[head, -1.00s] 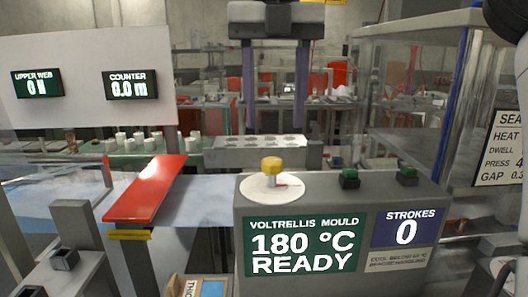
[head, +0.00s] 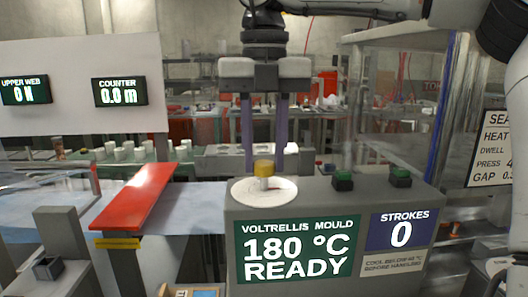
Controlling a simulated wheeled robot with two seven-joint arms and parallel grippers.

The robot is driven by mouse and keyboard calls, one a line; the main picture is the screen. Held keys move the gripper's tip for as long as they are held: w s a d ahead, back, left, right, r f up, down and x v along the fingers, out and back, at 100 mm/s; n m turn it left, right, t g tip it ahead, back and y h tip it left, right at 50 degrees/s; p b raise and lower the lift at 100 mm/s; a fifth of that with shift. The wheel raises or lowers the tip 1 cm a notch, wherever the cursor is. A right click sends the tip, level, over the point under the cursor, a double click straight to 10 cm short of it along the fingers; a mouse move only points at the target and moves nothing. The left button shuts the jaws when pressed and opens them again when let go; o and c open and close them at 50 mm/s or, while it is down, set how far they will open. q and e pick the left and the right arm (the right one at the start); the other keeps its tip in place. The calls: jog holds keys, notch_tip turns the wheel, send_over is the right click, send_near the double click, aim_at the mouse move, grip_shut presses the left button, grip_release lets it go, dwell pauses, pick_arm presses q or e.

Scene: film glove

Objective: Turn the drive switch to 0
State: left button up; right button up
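My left gripper is not in view.
The console screen (head: 297,249) reads 180 °C READY; the strokes display (head: 401,231) reads 0. A red slanted plate (head: 138,197) lies left. A clear-walled enclosure (head: 400,110) stands right.

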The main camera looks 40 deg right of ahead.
jog(key=shift+c, duration=0.3)
jog(key=shift+r+p, duration=0.1)
jog(key=shift+p, duration=0.2)
jog(key=n+p, duration=0.2)
jog(key=n, duration=0.1)
jog(key=shift+r, duration=0.15)
jog(key=n+p, duration=0.2)
jog(key=shift+n, duration=0.3)
jog(key=shift+n+p, duration=0.55)
jog(key=shift+n, duration=0.35)
jog(key=n, duration=0.3)
jog(key=shift+f+n+p, duration=0.2)
jog(key=shift+n+p, duration=0.1)
jog(key=n, duration=0.3)
jog(key=shift+n, duration=1.9)
